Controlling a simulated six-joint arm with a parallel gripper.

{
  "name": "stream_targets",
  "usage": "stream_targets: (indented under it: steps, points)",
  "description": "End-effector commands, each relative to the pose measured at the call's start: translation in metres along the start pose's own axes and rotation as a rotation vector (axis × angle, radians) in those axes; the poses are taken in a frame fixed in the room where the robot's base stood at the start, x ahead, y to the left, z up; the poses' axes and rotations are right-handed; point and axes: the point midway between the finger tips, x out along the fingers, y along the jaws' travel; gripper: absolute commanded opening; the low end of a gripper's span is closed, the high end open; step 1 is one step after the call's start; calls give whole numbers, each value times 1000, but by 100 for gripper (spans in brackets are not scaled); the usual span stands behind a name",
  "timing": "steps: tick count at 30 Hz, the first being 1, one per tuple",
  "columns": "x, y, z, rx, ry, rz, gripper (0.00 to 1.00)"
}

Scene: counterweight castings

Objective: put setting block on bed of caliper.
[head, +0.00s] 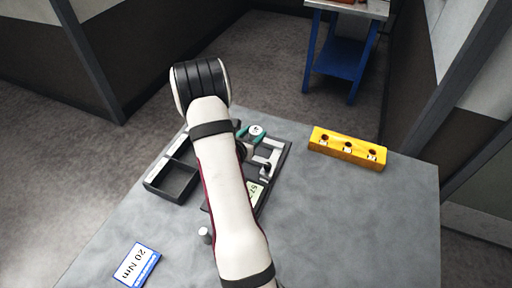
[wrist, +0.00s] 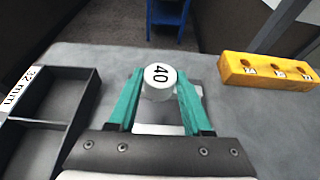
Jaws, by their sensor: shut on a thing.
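The setting block is a white cylinder marked "40" (wrist: 160,78); in the head view its top (head: 256,130) shows just past my arm. My gripper (wrist: 159,92) has teal fingers shut on its two sides and holds it upright. The caliper (head: 268,158) is a light grey frame on a dark base, right of my arm in the head view. In the wrist view part of a pale grey piece (wrist: 158,129) shows below and behind the block. My arm hides much of the caliper, and I cannot tell the gap between block and bed.
A black compartment tray (head: 170,182), labelled "32 mm" in the wrist view, stands left of my arm. A yellow holed block (head: 347,148) sits at the right. A small grey cylinder (head: 205,235) and a "20 Nm" card (head: 137,265) lie in front.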

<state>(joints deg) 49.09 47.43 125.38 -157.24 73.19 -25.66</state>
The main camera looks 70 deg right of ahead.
Motion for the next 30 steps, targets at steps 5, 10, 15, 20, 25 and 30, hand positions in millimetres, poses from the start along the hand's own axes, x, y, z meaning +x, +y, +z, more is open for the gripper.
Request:
stream_targets:
  steps: [5,10,15,20,25,30]
  points:
    - [13,-1,-36,-2,3,-1,0]
    - [24,-1,-62,0,0,-1,0]
    - [25,0,-63,1,-1,0,0]
    - [26,0,-65,1,0,0,0]
    - [26,0,-65,1,1,0,78]
    - [26,0,-65,1,1,0,80]
